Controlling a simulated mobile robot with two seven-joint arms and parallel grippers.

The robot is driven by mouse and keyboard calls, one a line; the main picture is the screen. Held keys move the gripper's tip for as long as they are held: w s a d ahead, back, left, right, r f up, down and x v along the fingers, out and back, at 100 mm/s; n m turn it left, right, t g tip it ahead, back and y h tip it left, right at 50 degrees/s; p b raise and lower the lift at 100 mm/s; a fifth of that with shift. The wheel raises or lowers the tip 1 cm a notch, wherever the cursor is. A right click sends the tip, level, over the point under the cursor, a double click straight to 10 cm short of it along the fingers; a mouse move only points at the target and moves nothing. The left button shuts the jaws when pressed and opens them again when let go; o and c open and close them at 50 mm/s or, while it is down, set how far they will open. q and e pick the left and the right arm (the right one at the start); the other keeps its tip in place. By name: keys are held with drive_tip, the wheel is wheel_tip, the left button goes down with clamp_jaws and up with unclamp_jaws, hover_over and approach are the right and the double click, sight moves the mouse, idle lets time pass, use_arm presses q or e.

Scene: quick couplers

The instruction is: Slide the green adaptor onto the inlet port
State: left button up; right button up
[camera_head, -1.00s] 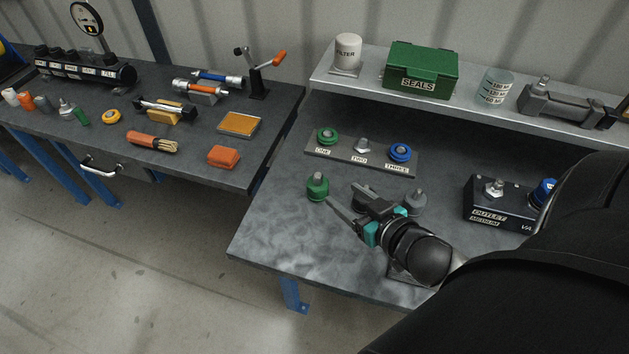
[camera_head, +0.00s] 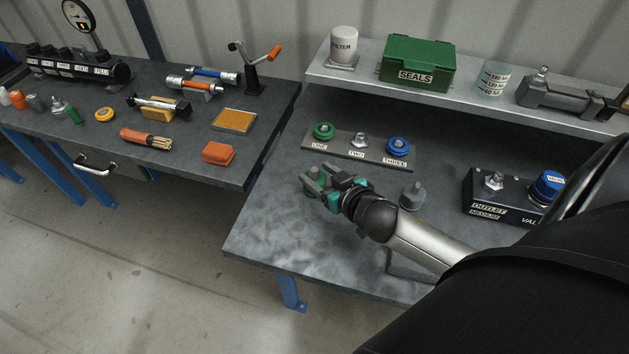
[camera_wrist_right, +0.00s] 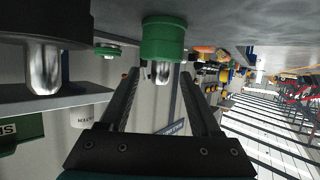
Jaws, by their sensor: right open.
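The green adaptor (camera_head: 311,192) stands on the right bench, partly hidden by my right gripper in the head view. In the right wrist view, which is upside down, the green adaptor (camera_wrist_right: 164,42) shows its green body and metal stem. My right gripper (camera_head: 318,174) is open at it. In the wrist view its fingers (camera_wrist_right: 158,82) lie on either side of the stem; contact cannot be told. No port labelled inlet is readable. A black block labelled OUTLET (camera_head: 489,208) stands at right, partly behind my arm. My left gripper is not in view.
A grey adaptor (camera_head: 412,196) stands right of my gripper; a dark one (camera_wrist_right: 45,62) is close in the wrist view. Behind is a plate (camera_head: 345,153) labelled ONE, TWO, THREE. A raised shelf (camera_head: 450,100) runs along the back. The bench's front left is clear.

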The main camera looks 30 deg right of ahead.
drive_tip(key=shift+x, duration=1.05)
clamp_jaws()
